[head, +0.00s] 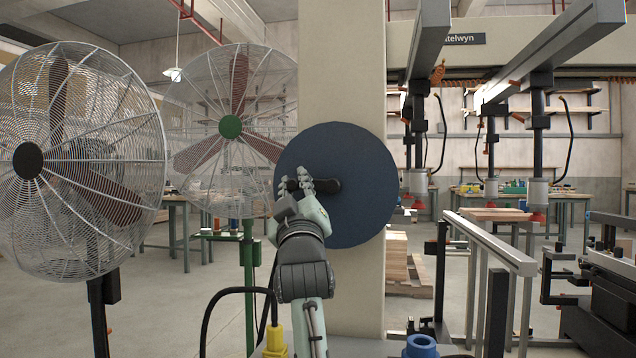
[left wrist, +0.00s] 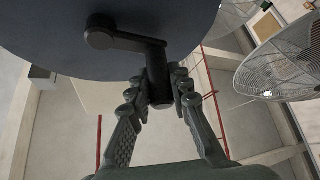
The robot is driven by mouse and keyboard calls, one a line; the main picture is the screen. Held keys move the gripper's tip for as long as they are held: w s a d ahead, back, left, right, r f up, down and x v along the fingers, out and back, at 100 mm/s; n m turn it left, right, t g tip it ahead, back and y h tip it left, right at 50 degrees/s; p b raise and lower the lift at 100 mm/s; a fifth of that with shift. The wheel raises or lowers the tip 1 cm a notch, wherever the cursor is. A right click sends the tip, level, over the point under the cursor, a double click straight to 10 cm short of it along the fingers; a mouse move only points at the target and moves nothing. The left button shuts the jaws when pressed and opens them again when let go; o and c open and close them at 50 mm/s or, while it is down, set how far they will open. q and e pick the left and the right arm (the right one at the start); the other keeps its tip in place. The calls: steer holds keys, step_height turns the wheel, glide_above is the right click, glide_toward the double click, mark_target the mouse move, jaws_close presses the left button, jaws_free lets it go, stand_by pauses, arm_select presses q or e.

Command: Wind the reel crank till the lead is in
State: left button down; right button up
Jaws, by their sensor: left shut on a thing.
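A dark blue round reel (head: 365,200) is mounted on a pale pillar in the middle of the head view. Its black crank (head: 329,186) runs from the hub to the left, and in the left wrist view the crank arm (left wrist: 127,40) ends in a black handle (left wrist: 158,75). My left gripper (head: 305,186) is shut on this handle, with its fingers on either side of it in the left wrist view (left wrist: 160,98). A black cable (head: 236,291) loops below the reel near a yellow plug-like piece (head: 275,340); I cannot tell where it joins. My right gripper is out of view.
Two caged fans stand at the left, one close (head: 75,150) and one behind it (head: 225,125). A metal rail frame (head: 490,240) and dark machinery (head: 605,290) stand at the right. Benches and a wood stack (head: 400,265) are farther back.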

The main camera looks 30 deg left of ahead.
arm_select(q)
steer(key=c, duration=1.8)
jaws_free()
steer(key=shift+w+d+r, duration=0.1)
steer(key=shift+d+r, duration=0.2)
steer(key=shift+d, duration=0.1)
steer(key=o, duration=0.4)
steer(key=shift+d, duration=0.2)
steer(key=shift+a, duration=0.2)
steer(key=shift+s+d+f+b, duration=0.1)
steer(key=shift+s+f+b, duration=0.1)
steer(key=shift+f+b, duration=0.1)
steer(key=b+v, duration=0.2)
steer(key=v, duration=0.4)
steer(key=shift+s, duration=0.2)
